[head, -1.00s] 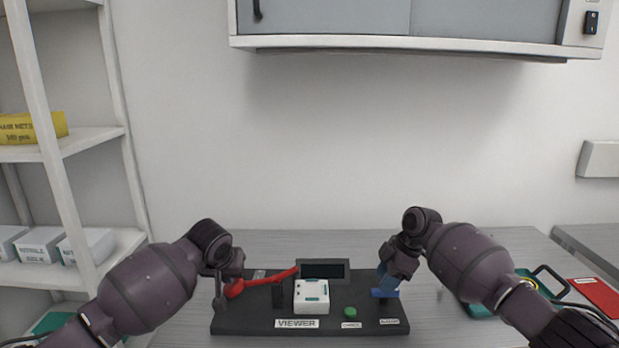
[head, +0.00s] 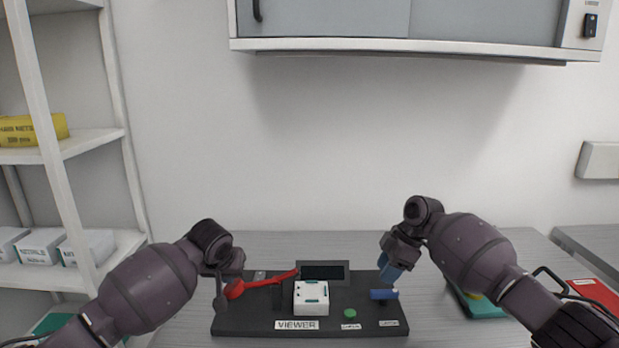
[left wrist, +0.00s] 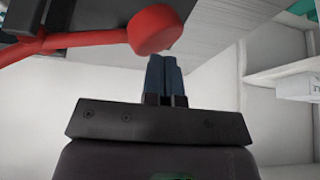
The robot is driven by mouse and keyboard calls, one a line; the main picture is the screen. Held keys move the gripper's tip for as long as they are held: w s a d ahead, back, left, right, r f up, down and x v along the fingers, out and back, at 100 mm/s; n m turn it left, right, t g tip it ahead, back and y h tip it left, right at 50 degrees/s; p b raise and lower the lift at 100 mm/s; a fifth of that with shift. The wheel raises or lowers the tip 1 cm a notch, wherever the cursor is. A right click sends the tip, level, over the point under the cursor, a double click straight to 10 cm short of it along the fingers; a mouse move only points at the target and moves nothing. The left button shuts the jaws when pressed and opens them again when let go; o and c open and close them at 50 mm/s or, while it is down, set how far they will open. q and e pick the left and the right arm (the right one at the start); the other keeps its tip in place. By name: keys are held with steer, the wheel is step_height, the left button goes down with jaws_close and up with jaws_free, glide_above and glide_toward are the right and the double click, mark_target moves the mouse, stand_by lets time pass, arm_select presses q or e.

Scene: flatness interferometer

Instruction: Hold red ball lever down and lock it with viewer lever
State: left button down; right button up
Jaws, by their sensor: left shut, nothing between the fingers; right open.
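The red lever (head: 268,282) slopes across the left part of the black viewer board (head: 250,327), its ball at the lower left. My left gripper (head: 221,297) is shut and empty beside the ball. In the left wrist view the red ball (left wrist: 152,28) lies just beyond the closed fingertips (left wrist: 163,60); I cannot tell whether they touch. A short blue piece, possibly the viewer lever (head: 384,294), lies level at the board's right. My right gripper (head: 389,275) is open just above it, its blue fingers pointing down, holding nothing.
On the board are a white box (head: 311,298), a dark screen (head: 323,271) and a green button (head: 350,313). A teal item (head: 480,307) and a red item (head: 597,290) lie right. White shelving (head: 75,150) stands left; a cabinet (head: 420,43) hangs above.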

arm_select(q)
steer(key=shift+r+p, duration=2.2)
steer(key=shift+r, duration=0.05)
steer(key=shift+r+p, duration=1.1)
steer(key=shift+r, duration=1.4)
